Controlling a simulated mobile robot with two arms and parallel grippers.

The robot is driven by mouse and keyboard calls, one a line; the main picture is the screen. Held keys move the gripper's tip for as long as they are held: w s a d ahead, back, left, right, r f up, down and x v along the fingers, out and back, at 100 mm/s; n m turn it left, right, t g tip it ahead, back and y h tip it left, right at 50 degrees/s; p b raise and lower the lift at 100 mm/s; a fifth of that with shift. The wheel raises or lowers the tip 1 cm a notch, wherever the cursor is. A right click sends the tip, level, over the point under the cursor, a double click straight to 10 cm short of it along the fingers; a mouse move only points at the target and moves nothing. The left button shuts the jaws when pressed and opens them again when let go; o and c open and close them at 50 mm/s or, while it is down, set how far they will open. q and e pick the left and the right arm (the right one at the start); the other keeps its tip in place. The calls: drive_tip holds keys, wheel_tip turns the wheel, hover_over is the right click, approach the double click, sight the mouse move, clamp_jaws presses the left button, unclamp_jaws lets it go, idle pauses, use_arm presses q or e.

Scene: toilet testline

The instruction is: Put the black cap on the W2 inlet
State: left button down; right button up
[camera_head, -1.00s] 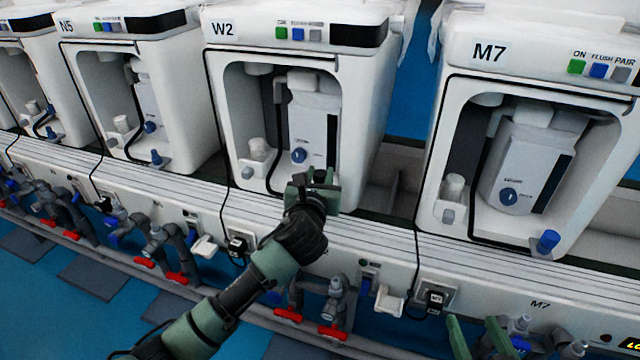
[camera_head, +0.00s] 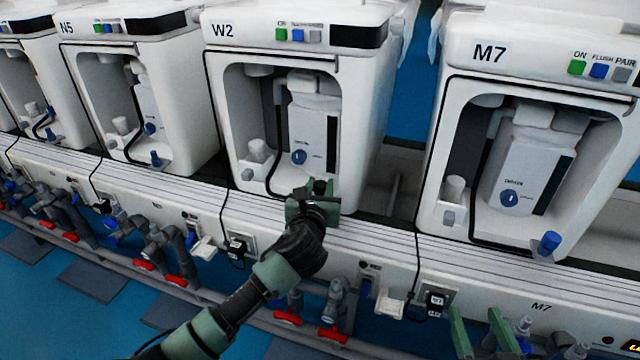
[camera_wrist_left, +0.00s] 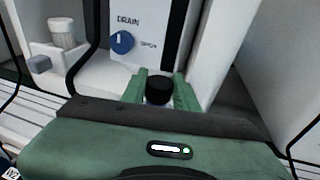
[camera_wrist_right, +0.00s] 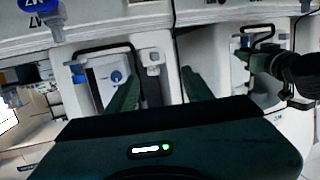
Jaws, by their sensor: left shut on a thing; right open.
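The W2 unit (camera_head: 372,110) is a white machine with an open bay, labelled W2, in the middle of the head view. My left gripper (camera_head: 318,190) is at the bay's front lower right edge. In the left wrist view, my left gripper (camera_wrist_left: 160,92) is shut on the black cap (camera_wrist_left: 159,88), with its round top showing between the green fingers. The W2 inlet is hidden behind the gripper and cap, so I cannot tell whether they touch. My right gripper (camera_head: 485,338) is open and empty at the lower right; its fingers also show in the right wrist view (camera_wrist_right: 158,92).
The M7 unit (camera_head: 455,150) stands to the right, with a blue cap (camera_head: 548,243) at its bay's lower right. The N5 unit (camera_head: 190,110) stands to the left. Pipes with red handles (camera_head: 334,334) run below the ledge. A gap separates W2 and M7.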

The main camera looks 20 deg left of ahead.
use_arm(q)
drive_tip(key=c, duration=1.1)
unclamp_jaws()
